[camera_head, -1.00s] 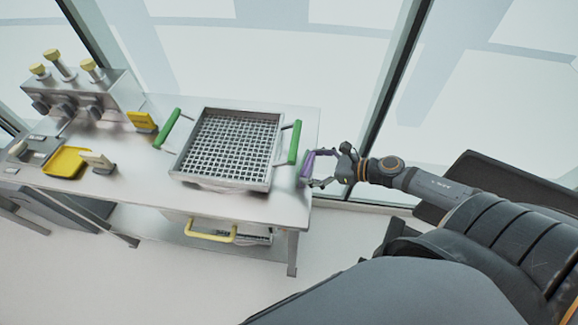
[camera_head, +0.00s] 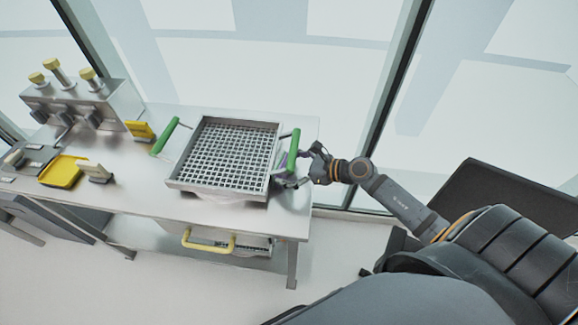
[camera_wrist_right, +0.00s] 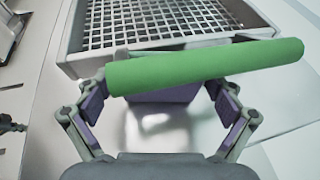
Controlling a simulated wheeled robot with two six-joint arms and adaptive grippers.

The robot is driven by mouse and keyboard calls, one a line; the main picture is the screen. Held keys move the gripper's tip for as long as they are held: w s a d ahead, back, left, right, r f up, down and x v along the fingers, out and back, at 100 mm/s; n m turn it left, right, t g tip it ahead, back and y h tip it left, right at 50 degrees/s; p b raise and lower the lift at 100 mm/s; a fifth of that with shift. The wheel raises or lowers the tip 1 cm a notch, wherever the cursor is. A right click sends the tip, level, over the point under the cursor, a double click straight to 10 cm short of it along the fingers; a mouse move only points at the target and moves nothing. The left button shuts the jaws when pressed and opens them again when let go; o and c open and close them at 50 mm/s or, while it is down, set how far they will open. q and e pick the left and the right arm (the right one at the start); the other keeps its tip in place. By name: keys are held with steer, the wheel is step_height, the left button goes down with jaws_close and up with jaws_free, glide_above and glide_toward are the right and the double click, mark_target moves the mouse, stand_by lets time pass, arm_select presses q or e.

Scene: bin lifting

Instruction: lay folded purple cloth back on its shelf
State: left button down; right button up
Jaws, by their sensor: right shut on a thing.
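The folded purple cloth (camera_wrist_right: 165,94) shows as a small purple piece under the green handle in the right wrist view; most of it is hidden. My right gripper (camera_head: 298,166) is shut on it at the table's right side, close beside and under the tray's right green handle (camera_head: 293,150). That handle (camera_wrist_right: 205,67) crosses in front of the fingers in the right wrist view, and I cannot tell whether they touch it. The table's lower shelf (camera_head: 140,232) shows below the top. Which shelf is the cloth's own is not clear. My left gripper is out of view.
A metal mesh tray (camera_head: 176,184) with two green handles stands on the steel table (camera_head: 135,178). A lower bin with a yellow handle (camera_head: 208,246) is underneath. A yellow tray (camera_head: 63,172) and a box with yellow knobs (camera_head: 110,105) are at left.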

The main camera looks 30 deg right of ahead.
steer(key=shift+s+d+f, duration=0.1)
steer(key=shift+s+f, duration=0.05)
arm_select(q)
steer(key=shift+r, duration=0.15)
arm_select(e)
steer(key=o, duration=0.7)
steer(key=shift+o, duration=0.2)
steer(key=shift+r, duration=0.25)
steer(key=shift+s+d+f, duration=0.1)
steer(key=shift+s+d, duration=0.1)
steer(key=shift+d, duration=0.05)
steer(key=v, duration=0.3)
steer(key=shift+s+d+r, duration=0.1)
steer(key=shift+s+r, duration=0.1)
steer(key=shift+s, duration=0.05)
arm_select(q)
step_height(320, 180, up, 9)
steer(key=p, duration=0.8)
arm_select(e)
steer(key=v, duration=0.7)
steer(key=shift+s+d+r, duration=0.2)
steer(key=shift+d+r, duration=0.05)
